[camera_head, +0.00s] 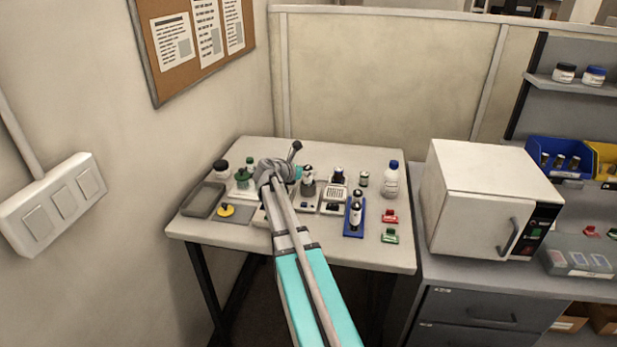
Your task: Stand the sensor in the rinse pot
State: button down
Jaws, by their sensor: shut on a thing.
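My gripper (291,163) is over the back middle of the table, at the far end of my arm. It is small and partly hidden by my wrist. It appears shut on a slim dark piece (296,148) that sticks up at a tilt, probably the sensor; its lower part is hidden. A small grey pot with a dark top (308,186) stands just right of my wrist. A green-topped pot (243,179) stands to the left. I cannot tell which vessel is the rinse pot.
The table (340,252) is crowded: a grey tray (203,199), a yellow disc (226,211), a white device (336,194), a blue holder (353,229) with a dark bottle, and a blue-capped bottle (391,182). A white oven (485,195) stands right. The table's front edge is clear.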

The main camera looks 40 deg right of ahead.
jog(key=shift+f, duration=0.45)
jog(key=shift+c, duration=1.6)
grip_release()
jog(key=shift+r, duration=0.15)
jog(key=shift+a+r, duration=0.1)
jog(key=p+v, duration=0.4)
jog(key=v, duration=0.7)
jog(key=shift+a, duration=0.4)
jog(key=shift+r, duration=0.1)
